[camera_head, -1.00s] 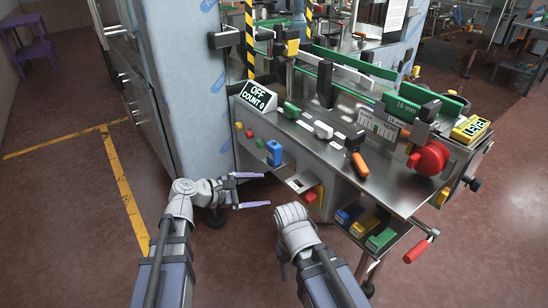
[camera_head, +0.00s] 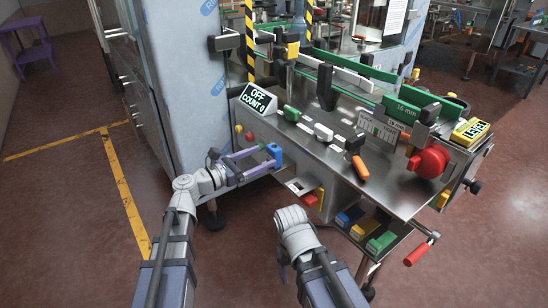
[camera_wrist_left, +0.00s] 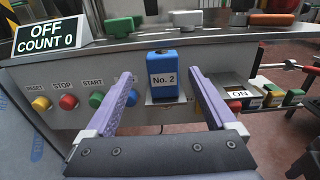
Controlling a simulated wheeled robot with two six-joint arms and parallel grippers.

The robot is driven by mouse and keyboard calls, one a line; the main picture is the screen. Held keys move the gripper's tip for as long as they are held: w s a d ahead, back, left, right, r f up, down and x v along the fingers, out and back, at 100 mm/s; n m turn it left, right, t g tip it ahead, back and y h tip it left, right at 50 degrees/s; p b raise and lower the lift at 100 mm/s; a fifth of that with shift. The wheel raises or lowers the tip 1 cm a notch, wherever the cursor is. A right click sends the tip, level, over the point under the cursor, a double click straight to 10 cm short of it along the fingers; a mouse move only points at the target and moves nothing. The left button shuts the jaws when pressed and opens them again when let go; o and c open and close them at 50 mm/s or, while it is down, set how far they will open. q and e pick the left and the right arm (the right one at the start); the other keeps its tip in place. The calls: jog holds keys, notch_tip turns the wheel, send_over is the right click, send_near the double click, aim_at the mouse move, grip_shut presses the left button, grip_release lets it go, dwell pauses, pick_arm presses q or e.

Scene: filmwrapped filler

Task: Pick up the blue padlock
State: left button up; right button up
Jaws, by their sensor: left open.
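The blue padlock (camera_head: 274,154) sits upright on a small ledge on the front panel of the steel machine. In the left wrist view the padlock (camera_wrist_left: 164,82) has a white label reading "No. 2". My left gripper (camera_head: 268,157) is open, with its purple fingers pointing at the padlock. In the left wrist view the fingertips of the left gripper (camera_wrist_left: 160,74) appear on either side of the padlock, with gaps visible. My right arm shows at the lower middle of the head view, but its gripper fingers are not visible.
Yellow (camera_wrist_left: 41,103), red (camera_wrist_left: 68,101) and green (camera_wrist_left: 96,99) buttons are left of the padlock. A display (camera_wrist_left: 46,36) reads "OFF, COUNT 0". A tray of coloured blocks (camera_head: 364,226) is lower right. The machine's top edge overhangs the padlock.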

aim_at(270, 156)
pick_arm(q)
jog(key=x, duration=0.5)
jog(key=shift+d+f, duration=0.2)
jog(key=shift+f, duration=0.05)
jog(key=shift+s, duration=0.1)
jog(key=shift+c, duration=0.2)
grip_shut()
